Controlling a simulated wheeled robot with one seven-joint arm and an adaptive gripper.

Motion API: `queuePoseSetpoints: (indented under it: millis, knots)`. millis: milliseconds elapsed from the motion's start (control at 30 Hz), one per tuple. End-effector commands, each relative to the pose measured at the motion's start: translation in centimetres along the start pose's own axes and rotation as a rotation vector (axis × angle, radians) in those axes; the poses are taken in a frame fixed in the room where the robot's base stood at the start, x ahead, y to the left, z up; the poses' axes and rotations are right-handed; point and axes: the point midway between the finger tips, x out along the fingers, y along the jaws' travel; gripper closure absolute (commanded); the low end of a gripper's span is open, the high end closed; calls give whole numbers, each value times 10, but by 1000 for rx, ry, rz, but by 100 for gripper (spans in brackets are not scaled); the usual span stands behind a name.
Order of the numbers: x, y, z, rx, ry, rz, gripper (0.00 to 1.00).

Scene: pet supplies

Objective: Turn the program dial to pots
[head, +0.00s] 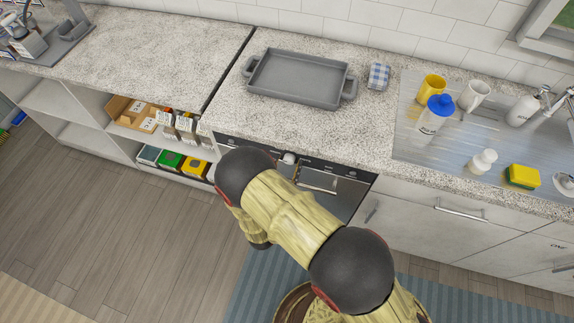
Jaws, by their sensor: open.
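A built-in appliance (345,190) with a dark control panel sits under the counter in the head view. A small whitish knob (289,158) shows on its panel, close to my arm's dark joint; it looks like the program dial. Its markings and pointer are too small to read. My arm crosses in front of the appliance and hides part of its front. My gripper cannot be made out; the arm's far end bends down out of clear sight.
A grey tray (290,101) lies on the counter above the appliance, with a checked cloth (379,76) beside it. A blue-capped bottle (434,118), mugs and a yellow sponge (521,177) stand around the sink. Open shelves with boxes are left; wooden floor is clear there.

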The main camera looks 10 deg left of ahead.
Motion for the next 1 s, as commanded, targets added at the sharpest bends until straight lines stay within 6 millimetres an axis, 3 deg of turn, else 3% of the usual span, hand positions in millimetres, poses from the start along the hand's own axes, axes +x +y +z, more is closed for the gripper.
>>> queuePoseSetpoints:
  millis: [233,1000]
  knots:
    - [0,0,0,0,0,0,52]
    - [0,0,0,0,0,0,94]
